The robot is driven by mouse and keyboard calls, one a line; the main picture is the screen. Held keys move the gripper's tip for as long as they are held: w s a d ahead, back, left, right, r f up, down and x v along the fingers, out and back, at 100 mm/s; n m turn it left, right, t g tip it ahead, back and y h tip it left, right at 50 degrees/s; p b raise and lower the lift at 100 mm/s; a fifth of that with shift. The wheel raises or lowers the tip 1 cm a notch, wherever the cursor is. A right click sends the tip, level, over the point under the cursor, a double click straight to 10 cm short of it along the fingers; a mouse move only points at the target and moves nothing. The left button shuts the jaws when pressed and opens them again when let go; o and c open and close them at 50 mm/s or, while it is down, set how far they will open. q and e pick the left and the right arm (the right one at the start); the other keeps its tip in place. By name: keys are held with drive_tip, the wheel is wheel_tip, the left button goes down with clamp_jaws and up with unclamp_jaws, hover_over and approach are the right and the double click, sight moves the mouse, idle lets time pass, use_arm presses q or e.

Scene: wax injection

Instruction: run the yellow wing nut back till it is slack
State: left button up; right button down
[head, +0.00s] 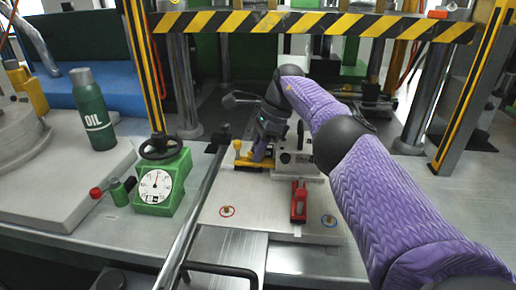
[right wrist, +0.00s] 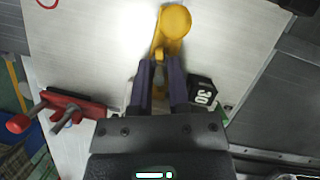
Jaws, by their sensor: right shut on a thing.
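The yellow wing nut (head: 241,154) is at the back left of the light metal plate (head: 250,210) in the head view, beside a grey block (head: 294,160). My right gripper (head: 261,152) reaches down onto it from the right. In the right wrist view the yellow part (right wrist: 174,22) has a rounded end and narrows toward my purple fingers (right wrist: 160,75). The fingers are shut on its near end, which they partly hide. The thread under it cannot be seen. My left gripper is not in view.
A red clamp (head: 299,203) stands on the plate's front part; it also shows in the right wrist view (right wrist: 75,108). A black block marked 30 (right wrist: 203,92) sits close to my fingers. A green gauge (head: 158,185) and oil bottle (head: 91,110) stand left. A striped bar (head: 310,23) crosses above.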

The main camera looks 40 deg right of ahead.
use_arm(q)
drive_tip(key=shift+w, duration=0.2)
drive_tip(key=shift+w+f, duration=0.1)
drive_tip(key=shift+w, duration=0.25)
